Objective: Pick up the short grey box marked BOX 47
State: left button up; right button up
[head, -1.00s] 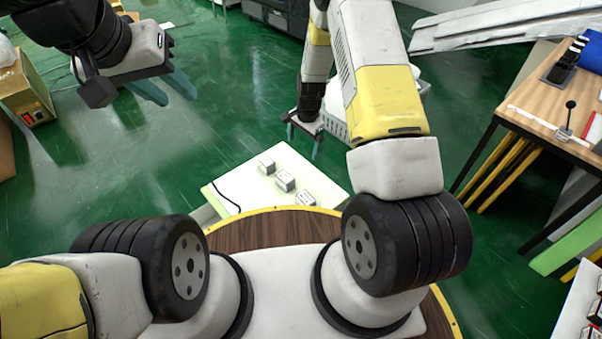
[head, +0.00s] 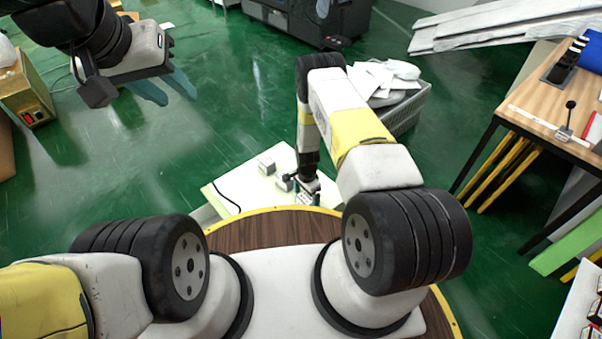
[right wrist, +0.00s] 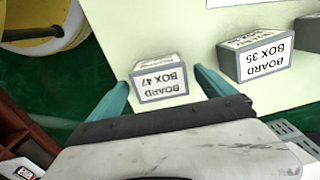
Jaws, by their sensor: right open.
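The short grey box marked BOX 47 (right wrist: 160,78) stands on a pale board in the right wrist view, its label upside down there. My right gripper (right wrist: 165,92) is open, with one teal finger on each side of the box. I cannot tell whether the fingers touch it. In the head view my right gripper (head: 306,188) is low over the pale table (head: 232,184) and hides this box. My left gripper (head: 165,88) hangs at the upper left, over the floor and far from the boxes. Its teal fingers are apart, with nothing between them.
A box marked BOX 35 (right wrist: 256,54) stands close beside BOX 47, to the right in the right wrist view. Another box (head: 266,166) stands further back on the pale table. A grey crate with white items (head: 405,112) stands behind my right arm. A wooden table (head: 540,105) is at right.

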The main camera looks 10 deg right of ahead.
jog(key=shift+f, duration=0.95)
jog(key=shift+c, duration=0.2)
jog(key=c, duration=1.5)
jog(key=shift+c, duration=0.2)
jog(key=shift+r, duration=0.2)
